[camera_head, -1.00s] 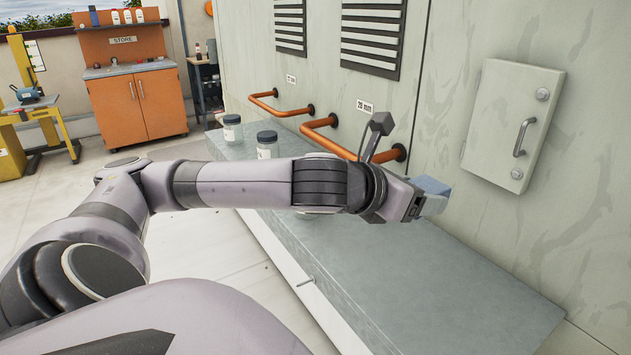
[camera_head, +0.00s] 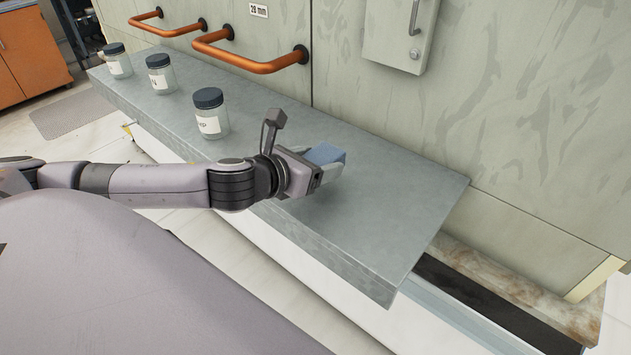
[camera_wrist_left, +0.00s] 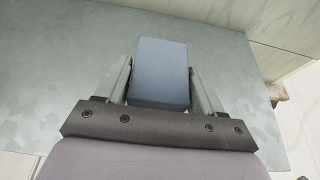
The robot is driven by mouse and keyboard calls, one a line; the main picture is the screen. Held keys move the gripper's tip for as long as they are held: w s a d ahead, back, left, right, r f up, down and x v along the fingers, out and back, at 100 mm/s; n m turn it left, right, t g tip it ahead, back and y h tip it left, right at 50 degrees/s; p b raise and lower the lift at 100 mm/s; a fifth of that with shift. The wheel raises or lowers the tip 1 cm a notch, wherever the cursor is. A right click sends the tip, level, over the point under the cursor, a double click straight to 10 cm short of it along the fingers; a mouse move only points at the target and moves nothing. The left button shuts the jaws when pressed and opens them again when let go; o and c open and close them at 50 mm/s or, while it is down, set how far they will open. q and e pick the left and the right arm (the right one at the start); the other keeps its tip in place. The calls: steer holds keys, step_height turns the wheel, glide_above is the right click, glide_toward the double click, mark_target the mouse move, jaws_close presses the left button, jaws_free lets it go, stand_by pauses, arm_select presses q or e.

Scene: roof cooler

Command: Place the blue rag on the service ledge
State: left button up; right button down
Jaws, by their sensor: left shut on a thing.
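My left gripper (camera_head: 328,172) is shut on the blue rag (camera_head: 325,153), a small folded blue block. In the left wrist view the rag (camera_wrist_left: 160,72) sits between the two fingers of the gripper (camera_wrist_left: 160,85). The grey service ledge (camera_head: 390,215) runs along the wall beneath the gripper. The rag is over the ledge's right part; I cannot tell whether it touches the surface. The ledge top (camera_wrist_left: 60,90) also fills much of the left wrist view. My right gripper is not in view.
Three dark-lidded jars, the nearest one (camera_head: 210,115) included, stand on the ledge left of the gripper. Orange pipes (camera_head: 250,60) and a wall box (camera_head: 400,35) are on the wall behind. The ledge's right part is clear. A dark recess (camera_head: 490,300) lies beyond its right end.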

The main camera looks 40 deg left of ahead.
arm_select(q)
steer(key=shift+f+b, duration=0.35)
steer(key=shift+f, duration=1.75)
steer(key=shift+f, duration=0.1)
steer(key=o, duration=1)
steer(key=p+v, duration=0.2)
steer(key=v, duration=1)
steer(key=shift+d, duration=0.1)
